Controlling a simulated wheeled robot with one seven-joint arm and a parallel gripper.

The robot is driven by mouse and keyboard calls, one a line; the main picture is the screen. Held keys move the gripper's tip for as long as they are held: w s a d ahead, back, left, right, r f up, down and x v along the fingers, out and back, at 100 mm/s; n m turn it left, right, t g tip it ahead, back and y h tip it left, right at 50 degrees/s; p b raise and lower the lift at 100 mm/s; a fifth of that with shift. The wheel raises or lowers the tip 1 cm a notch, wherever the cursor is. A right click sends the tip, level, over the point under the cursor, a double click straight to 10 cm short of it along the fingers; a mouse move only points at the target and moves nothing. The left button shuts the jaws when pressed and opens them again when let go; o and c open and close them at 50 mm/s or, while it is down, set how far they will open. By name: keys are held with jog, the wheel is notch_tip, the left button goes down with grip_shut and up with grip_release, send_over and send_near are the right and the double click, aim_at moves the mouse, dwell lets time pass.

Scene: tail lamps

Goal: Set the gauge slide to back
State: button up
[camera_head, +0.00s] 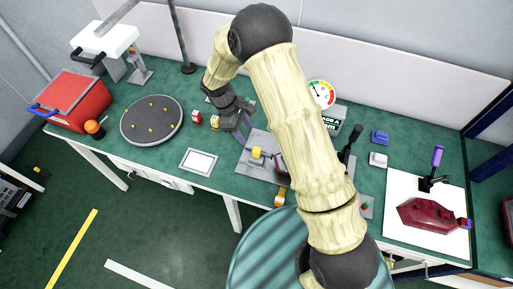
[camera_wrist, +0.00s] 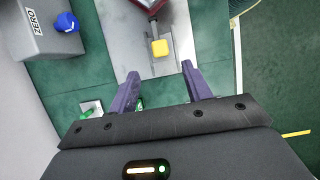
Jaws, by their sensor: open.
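A grey plate (camera_head: 248,167) on the green bench carries a small yellow block (camera_head: 257,153), which looks like the grip of the gauge slide. In the wrist view the yellow block (camera_wrist: 160,48) sits at the end of a short dark bar on the grey plate (camera_wrist: 128,45), beside a dark red part (camera_wrist: 148,4). My gripper (camera_wrist: 160,71) is open and empty, its two purple fingers pointing toward the yellow block, which is just beyond the fingertips and not between them. In the head view my arm hides part of the plate and the gripper (camera_head: 240,126).
A round dial gauge (camera_head: 321,93) stands behind my arm. A grey box marked ZERO (camera_wrist: 35,30) with a blue knob (camera_wrist: 66,22) is at the wrist view's upper left. A dark turntable (camera_head: 152,121), red box (camera_head: 75,101) and white tablet (camera_head: 198,160) lie left; a red lamp (camera_head: 430,215) lies right.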

aim_at(256, 149)
jog(key=p+x, duration=0.2)
jog(key=x, duration=0.9)
jog(key=shift+f, duration=0.1)
jog(key=shift+c, duration=0.2)
grip_shut()
